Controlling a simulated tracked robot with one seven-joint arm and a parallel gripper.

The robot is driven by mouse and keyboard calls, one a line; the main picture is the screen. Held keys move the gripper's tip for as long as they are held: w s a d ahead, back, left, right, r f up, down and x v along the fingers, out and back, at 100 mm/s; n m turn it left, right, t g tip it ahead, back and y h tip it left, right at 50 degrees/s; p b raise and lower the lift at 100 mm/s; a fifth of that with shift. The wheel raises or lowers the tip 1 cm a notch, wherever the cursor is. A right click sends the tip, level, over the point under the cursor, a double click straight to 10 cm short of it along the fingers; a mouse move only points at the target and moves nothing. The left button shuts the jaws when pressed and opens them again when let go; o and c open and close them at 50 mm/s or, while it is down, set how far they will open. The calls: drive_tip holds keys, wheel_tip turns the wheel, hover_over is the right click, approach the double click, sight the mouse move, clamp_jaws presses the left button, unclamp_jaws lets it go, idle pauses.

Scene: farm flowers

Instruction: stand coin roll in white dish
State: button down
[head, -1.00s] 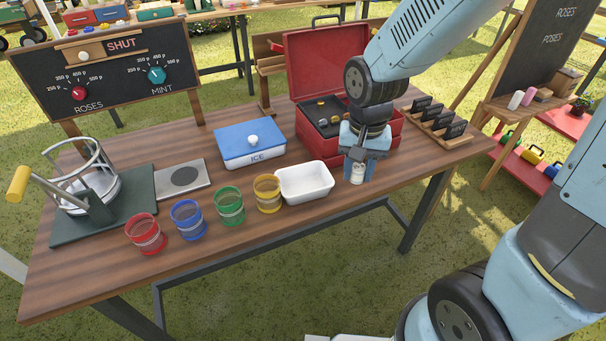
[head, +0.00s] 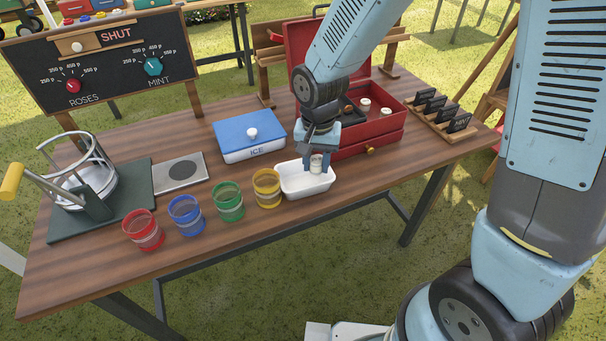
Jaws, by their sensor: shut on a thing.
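The white dish (head: 292,188) is a shallow rectangular tray on the table, right of the yellow glass and in front of the red cash box. My gripper (head: 319,166) points down over the right part of the dish. It is shut on a pale, upright coin roll (head: 316,163). The roll is over the dish, inside its outline in the picture; I cannot tell whether its bottom touches the dish floor.
The open red box (head: 366,138) right behind my gripper holds more pale rolls. A yellow glass (head: 267,189) stands close to the dish's left side, with green, blue and red glasses further left. An ice box (head: 249,137) stands behind. The table front right is clear.

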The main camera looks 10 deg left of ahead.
hover_over(304, 184)
drive_tip(key=shift+f, duration=3.55)
drive_tip(key=c, duration=0.7)
unclamp_jaws()
drive_tip(key=shift+f, duration=0.15)
drive_tip(key=shift+c, duration=0.2)
